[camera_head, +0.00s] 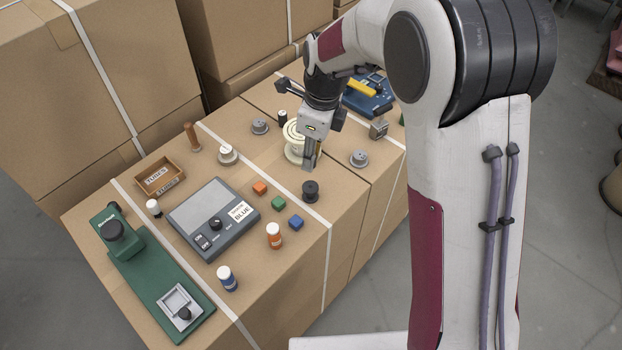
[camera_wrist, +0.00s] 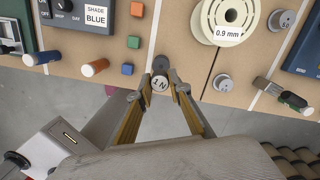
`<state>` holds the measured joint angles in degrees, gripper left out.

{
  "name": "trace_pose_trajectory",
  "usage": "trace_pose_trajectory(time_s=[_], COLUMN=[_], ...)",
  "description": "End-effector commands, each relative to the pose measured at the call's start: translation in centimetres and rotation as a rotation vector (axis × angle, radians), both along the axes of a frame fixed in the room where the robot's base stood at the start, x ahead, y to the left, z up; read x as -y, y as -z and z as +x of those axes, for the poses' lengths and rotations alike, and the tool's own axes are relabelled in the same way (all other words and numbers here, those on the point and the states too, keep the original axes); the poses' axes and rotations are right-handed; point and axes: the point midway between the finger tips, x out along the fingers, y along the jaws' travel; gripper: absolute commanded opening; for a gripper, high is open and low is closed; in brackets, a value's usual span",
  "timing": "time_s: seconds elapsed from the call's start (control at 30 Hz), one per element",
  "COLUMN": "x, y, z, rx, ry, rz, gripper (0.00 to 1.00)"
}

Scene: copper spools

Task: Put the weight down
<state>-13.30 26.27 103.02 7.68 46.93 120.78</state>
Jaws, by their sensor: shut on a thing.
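My gripper (camera_head: 312,160) hangs above the carton top with its fingers pointing down. In the wrist view my gripper (camera_wrist: 162,82) is shut on a round weight (camera_wrist: 160,84) marked "1 N". In the head view the fingers largely hide the held weight. A small dark spool (camera_head: 310,190) stands on the carton just nearer the camera than the fingers; in the wrist view it shows right beyond the weight (camera_wrist: 161,63). Whether the weight touches the carton, I cannot tell.
A large cream spool (camera_wrist: 230,18) marked "0.9 mm" stands close by. Grey knobbed discs (camera_head: 359,158) (camera_head: 260,126) stand to either side. Orange (camera_head: 260,188), green and blue cubes and a grey "SHADE BLUE" device (camera_head: 212,215) lie left. The carton's front edge is near.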

Motion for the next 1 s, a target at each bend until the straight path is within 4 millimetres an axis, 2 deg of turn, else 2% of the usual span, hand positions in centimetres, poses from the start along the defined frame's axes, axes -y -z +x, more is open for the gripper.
trace_pose_trajectory(time_s=[0.1, 0.3, 0.77, 1.0], x=[0.0, 0.0, 0.0, 0.0], y=[1.8, 4.0, 4.6, 6.7], z=[-0.1, -0.1, 0.0, -0.1], rx=[-0.004, -0.002, -0.001, -0.003], ry=[0.000, 0.000, 0.000, 0.000], rz=[-0.001, 0.000, -0.001, -0.001], gripper=[0.00, 0.00, 0.00, 0.00])
